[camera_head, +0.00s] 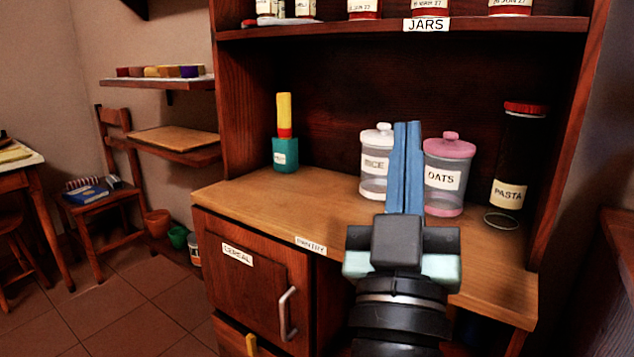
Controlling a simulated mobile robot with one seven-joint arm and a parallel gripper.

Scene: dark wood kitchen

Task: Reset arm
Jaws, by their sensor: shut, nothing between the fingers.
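My gripper (407,126) is in the middle right of the view, its two long blue fingers pointing up and lying side by side. It is shut and empty. My black wrist and arm come up from the bottom edge below it. The fingers stand in front of the gap between a rice jar (374,186) with a white lid and an oats jar (446,178) with a pink lid. They hide part of both jars. I cannot tell how far the fingers are from the jars.
The jars stand on a wooden counter (255,193) with a pasta jar (509,165) and a teal container (286,154). A shelf labelled JARS (560,24) is above. A cereal cabinet door (235,285) is below. Floor (110,315) is clear at lower left; a chair (100,195) stands behind.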

